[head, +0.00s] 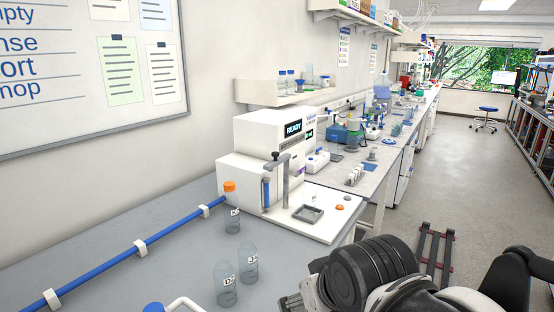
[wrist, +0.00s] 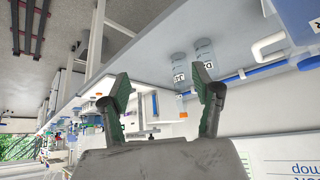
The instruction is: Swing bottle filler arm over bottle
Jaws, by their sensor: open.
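The white bottle filler (head: 262,150) stands on the grey bench with a lit READY display. Its grey filler arm (head: 278,160) has a black knob on top and reaches out at the front, beside a blue upright tube. A square grey tray (head: 307,214) lies on the white base, to the right of the arm. A clear labelled bottle (head: 232,222) stands left of the base; two more, one marked D2 (head: 226,288), stand nearer the front. My gripper (wrist: 162,78) is open and empty in the wrist view, apart from the bottles (wrist: 180,72) there. Its fingertips are not clear in the head view.
A blue pipe (head: 110,265) in white clips runs along the bench, near an orange cap (head: 229,186). A second bench (head: 345,165) behind holds several lab items. A shelf (head: 285,92) is on the wall. The floor (head: 460,160) at right is mostly clear.

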